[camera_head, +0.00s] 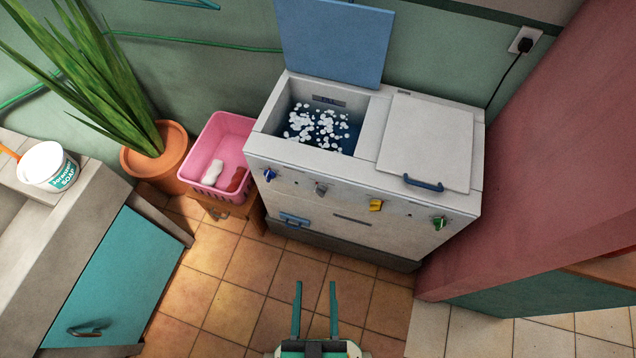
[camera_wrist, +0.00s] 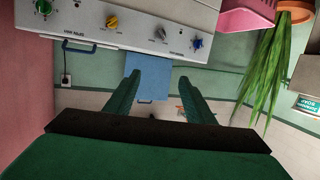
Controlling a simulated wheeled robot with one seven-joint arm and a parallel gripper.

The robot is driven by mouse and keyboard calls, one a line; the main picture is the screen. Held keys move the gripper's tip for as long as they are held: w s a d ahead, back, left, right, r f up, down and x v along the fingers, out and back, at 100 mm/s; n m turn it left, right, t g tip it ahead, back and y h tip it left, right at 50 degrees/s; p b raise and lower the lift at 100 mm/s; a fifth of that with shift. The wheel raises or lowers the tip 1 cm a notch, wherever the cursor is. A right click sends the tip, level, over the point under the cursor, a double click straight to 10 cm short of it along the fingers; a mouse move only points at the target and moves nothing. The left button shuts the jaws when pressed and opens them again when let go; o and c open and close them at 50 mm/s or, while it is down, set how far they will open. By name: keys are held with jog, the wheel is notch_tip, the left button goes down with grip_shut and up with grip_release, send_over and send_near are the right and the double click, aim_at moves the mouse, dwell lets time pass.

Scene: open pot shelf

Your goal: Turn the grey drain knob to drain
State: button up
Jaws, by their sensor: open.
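The grey drain knob (camera_head: 320,188) is on the front panel of a white twin-tub washing machine (camera_head: 352,219), between a blue knob (camera_head: 269,175) and a yellow knob (camera_head: 376,205). In the wrist view the grey knob (camera_wrist: 160,33) shows near the top, beyond my fingertips. My gripper (camera_head: 316,288) is open and empty, low in front of the machine and apart from the knob. It also shows in the wrist view (camera_wrist: 158,79). The left tub (camera_head: 268,124) is open and holds dark water with white suds.
The machine's blue lid (camera_head: 335,40) stands raised. A green knob (camera_head: 440,223) is at the panel's right. A pink basket (camera_head: 226,130) on a small wooden stool and a potted plant (camera_head: 155,160) stand left. A pink wall (camera_head: 545,165) borders the right. Tiled floor in front is clear.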

jog(key=w+a+f+n+t+h, duration=0.1)
jog(key=w+a+f+n+h, duration=0.15)
jog(key=w+f, duration=0.7)
jog(key=n+h, duration=0.3)
send_near(319, 195)
jog(key=shift+t+y, duration=0.25)
jog(key=shift+t, duration=0.15)
jog(key=x, duration=0.9)
jog(key=shift+w+d+f, duration=0.15)
jog(key=shift+d+f, duration=0.05)
jog(key=c, duration=1.1)
